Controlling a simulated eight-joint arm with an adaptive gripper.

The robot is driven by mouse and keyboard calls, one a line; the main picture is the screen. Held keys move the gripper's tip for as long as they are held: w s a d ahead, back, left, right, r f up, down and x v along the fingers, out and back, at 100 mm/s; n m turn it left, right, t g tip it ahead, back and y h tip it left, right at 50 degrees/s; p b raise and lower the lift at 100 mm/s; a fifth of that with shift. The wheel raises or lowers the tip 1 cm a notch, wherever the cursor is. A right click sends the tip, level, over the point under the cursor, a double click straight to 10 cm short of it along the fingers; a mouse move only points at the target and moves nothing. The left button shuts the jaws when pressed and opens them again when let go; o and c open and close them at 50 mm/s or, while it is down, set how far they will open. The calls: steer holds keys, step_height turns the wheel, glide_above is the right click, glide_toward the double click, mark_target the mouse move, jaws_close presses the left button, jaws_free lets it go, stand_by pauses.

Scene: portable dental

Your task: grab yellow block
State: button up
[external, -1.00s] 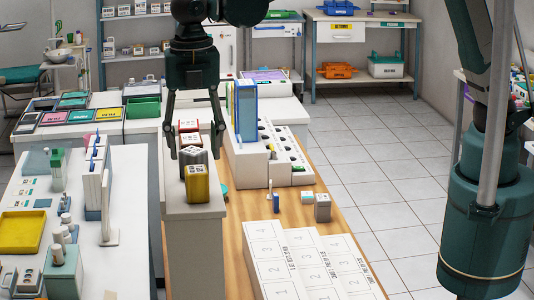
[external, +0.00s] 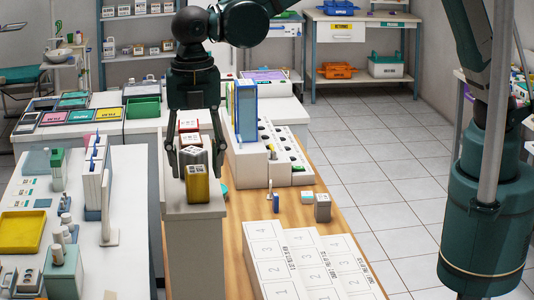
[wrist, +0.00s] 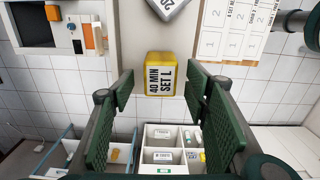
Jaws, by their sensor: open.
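The yellow block (external: 197,186) stands upright at the near end of a narrow raised white ledge. In the wrist view the yellow block (wrist: 160,75) shows black lettering reading "40 MIN SET L". My gripper (external: 198,166) is open above the ledge, its fingers apart on either side of the row of blocks. In the wrist view the yellow block is between and just beyond the open fingertips of my gripper (wrist: 160,90). I cannot tell from the views whether either finger touches it.
A white and grey block (external: 194,160) stands just behind the yellow block, with a red-topped block (external: 188,126) further back. A white stepped rack (external: 285,160) with blue panels is to the right. White numbered boxes (external: 300,262) lie on the wooden table at the front.

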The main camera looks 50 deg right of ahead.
mark_target(196, 169)
steer(key=shift+f+p, duration=0.3)
steer(key=shift+f, duration=1.4)
steer(key=c, duration=1)
